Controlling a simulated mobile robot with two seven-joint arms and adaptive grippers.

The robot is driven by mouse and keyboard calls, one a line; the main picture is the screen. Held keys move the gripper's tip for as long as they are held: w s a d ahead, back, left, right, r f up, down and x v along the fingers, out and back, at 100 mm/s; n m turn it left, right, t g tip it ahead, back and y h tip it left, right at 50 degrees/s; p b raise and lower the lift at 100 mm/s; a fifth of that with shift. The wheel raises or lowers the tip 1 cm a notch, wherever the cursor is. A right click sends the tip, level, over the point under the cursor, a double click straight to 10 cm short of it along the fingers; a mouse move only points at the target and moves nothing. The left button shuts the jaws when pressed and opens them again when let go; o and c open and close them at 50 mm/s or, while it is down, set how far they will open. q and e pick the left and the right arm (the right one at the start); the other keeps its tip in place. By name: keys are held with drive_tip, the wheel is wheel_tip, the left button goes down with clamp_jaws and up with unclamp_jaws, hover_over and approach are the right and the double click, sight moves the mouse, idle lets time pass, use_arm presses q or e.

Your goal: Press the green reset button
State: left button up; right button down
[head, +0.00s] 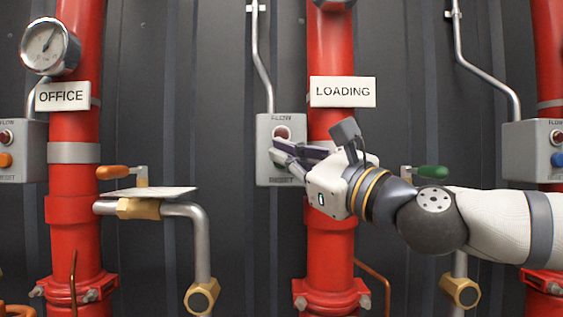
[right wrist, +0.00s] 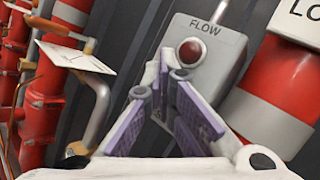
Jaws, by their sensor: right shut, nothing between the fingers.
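The grey control box (head: 265,135) marked FLOW is mounted beside the red LOADING pipe. It has a dark red lamp (head: 282,132) near its top. My right gripper (head: 277,150) is shut and empty, with its fingertips in front of the box just below the lamp. In the right wrist view the closed fingertips (right wrist: 165,72) overlap the box (right wrist: 225,48) below the red lamp (right wrist: 190,51). No green button shows; the part of the box below the lamp is hidden behind the fingers. I cannot tell whether the fingertips touch the box. My left gripper is not in view.
A box with an orange button (head: 6,159) is at the left, and one with a blue button (head: 557,159) at the right. The LOADING sign (head: 343,92) is above my gripper. An orange-handled valve (head: 112,172) and a green-handled valve (head: 433,172) stand either side.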

idle(0.4)
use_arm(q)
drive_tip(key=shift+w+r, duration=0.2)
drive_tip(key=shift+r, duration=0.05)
use_arm(e)
drive_tip(key=shift+s, duration=0.9)
use_arm(q)
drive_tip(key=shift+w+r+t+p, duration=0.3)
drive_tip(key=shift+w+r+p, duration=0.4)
drive_tip(key=shift+p, duration=0.25)
use_arm(e)
drive_tip(key=s, duration=0.5)
